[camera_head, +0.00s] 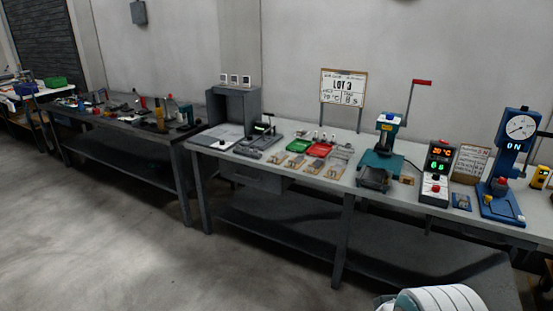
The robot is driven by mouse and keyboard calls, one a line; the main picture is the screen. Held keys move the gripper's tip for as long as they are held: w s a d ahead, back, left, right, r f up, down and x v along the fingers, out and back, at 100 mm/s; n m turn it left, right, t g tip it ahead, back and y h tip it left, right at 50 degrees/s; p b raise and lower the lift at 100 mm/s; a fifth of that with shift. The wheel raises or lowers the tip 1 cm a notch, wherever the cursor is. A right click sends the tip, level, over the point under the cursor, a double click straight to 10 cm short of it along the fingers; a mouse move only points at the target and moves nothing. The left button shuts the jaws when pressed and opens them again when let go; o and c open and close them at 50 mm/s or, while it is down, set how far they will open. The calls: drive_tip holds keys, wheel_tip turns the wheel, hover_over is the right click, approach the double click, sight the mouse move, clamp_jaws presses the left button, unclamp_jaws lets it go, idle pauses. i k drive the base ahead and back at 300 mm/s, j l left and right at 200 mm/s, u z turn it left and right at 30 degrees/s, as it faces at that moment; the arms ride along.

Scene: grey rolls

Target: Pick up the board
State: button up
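A white sign board (343,87) with a brown frame and the text "LOT 3" stands upright on posts at the back of the right workbench. A smaller board (470,160) with dark print leans upright on the same bench, between a box with lit digits and a blue press. Which of the two is the task's board, I cannot tell. My gripper is not in view. Nothing is seen touching either board.
The right workbench (226,152) holds red and green trays (318,150), a teal press (384,150), the digit box (437,172) and the blue press (505,165). A cluttered dark bench (110,122) stands left. A white ribbed object (440,298) shows at the bottom. The floor at left is clear.

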sight(278, 156)
drive_tip(key=i+j, duration=0.2)
drive_tip(key=i, duration=0.45)
drive_tip(key=i+j, duration=0.2)
drive_tip(key=i, duration=0.5)
drive_tip(key=i+j+u, duration=0.1)
drive_tip(key=i, duration=0.55)
drive_tip(key=i+j, duration=0.25)
drive_tip(key=i, duration=0.4)
drive_tip(key=i+j, duration=0.15)
drive_tip(key=i, duration=0.55)
